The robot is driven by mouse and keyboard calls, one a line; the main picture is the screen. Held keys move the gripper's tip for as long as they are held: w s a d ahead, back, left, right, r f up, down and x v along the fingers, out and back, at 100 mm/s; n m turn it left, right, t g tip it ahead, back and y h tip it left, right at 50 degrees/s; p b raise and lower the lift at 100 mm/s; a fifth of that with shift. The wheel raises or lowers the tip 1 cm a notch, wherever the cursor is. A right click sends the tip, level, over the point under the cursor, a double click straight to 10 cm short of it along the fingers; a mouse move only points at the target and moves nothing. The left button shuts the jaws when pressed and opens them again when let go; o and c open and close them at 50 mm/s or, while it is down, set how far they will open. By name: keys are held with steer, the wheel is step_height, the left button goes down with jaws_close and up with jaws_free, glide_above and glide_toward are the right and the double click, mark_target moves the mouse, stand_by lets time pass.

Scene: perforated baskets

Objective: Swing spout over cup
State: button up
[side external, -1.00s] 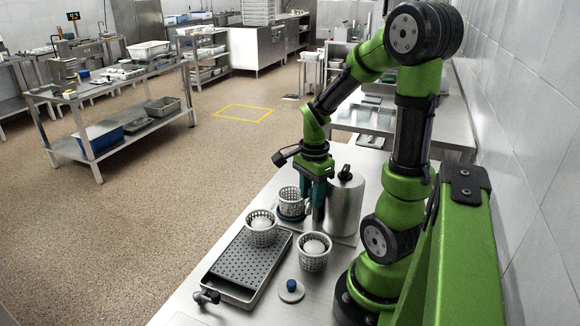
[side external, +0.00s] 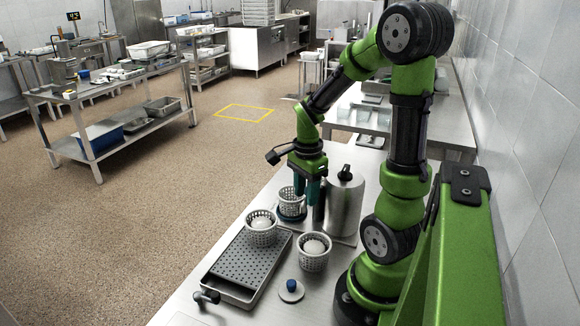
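A metal canister (side external: 346,207) with a black cap stands upright on a plate at the back of the counter. I cannot make out its spout clearly, as my gripper (side external: 307,198) hangs just left of it. The teal fingers point down beside the canister and next to a white perforated basket (side external: 290,207) on a dark round base. Whether the fingers are closed on anything is hidden at this angle. No plain cup can be picked out. Two more perforated baskets, one at the tray's corner (side external: 261,236) and one on the counter (side external: 314,262), each hold a white rounded thing.
A grey perforated drain tray (side external: 240,268) with a small tap (side external: 206,297) lies at the left edge of the counter. The counter's left edge drops to the floor. A tiled wall is on the right.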

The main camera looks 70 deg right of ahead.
steer(key=shift+w, duration=0.2)
steer(key=shift+w+d, duration=0.25)
steer(key=shift+w, duration=0.35)
steer(key=shift+w+d, duration=0.1)
steer(key=shift+w, duration=0.05)
steer(key=shift+w+d, duration=0.35)
steer(key=shift+w, duration=0.2)
stand_by(0.3)
